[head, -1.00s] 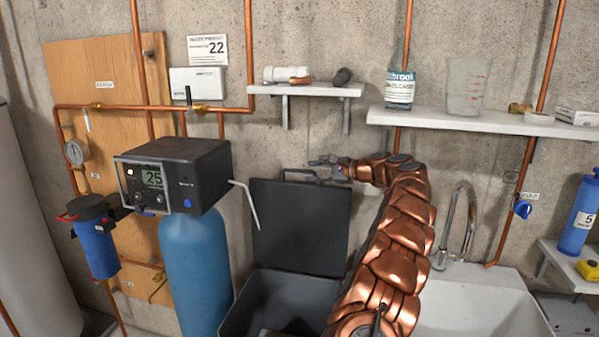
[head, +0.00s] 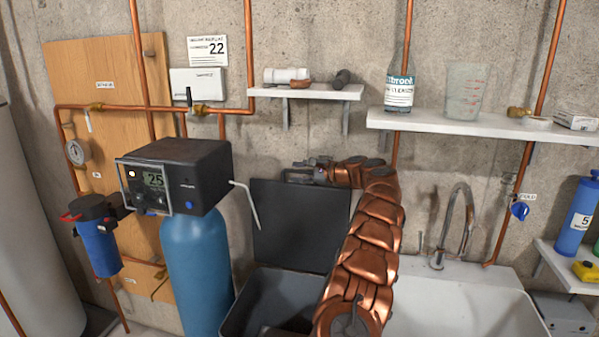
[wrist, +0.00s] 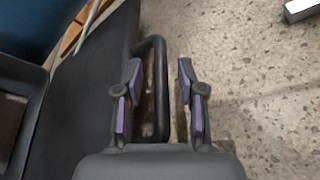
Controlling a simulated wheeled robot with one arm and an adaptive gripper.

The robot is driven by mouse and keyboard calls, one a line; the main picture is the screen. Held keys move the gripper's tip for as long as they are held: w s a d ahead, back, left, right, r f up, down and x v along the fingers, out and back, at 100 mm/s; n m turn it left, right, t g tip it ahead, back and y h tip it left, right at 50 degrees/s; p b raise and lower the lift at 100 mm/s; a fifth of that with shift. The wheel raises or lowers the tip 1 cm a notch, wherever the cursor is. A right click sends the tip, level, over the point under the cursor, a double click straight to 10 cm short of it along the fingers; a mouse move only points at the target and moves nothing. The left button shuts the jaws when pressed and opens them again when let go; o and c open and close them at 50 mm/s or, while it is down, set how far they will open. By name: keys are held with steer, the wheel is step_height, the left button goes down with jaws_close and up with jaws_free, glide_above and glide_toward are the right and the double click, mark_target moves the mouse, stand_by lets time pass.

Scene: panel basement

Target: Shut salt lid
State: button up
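The salt lid (head: 295,225) is a dark flat panel standing raised, close to upright, at the back of the dark salt bin (head: 250,305). In the wrist view the lid (wrist: 92,95) fills the left side, with its black loop handle (wrist: 160,85) sticking out from its edge. My gripper (wrist: 158,95) is open, with one purple-padded finger on each side of the handle's outer bar. A gap shows between the bar and the right finger. In the head view my gripper (head: 308,170) is at the lid's top edge, small and partly hard to make out.
A blue tank with a control box (head: 175,175) stands left of the bin, with a bent grey tube (head: 247,203) near the lid. A white sink (head: 455,300) with a tap lies to the right. Shelves (head: 310,92) are on the wall above my arm.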

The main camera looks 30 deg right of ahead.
jaws_close()
stand_by(0.3)
stand_by(0.5)
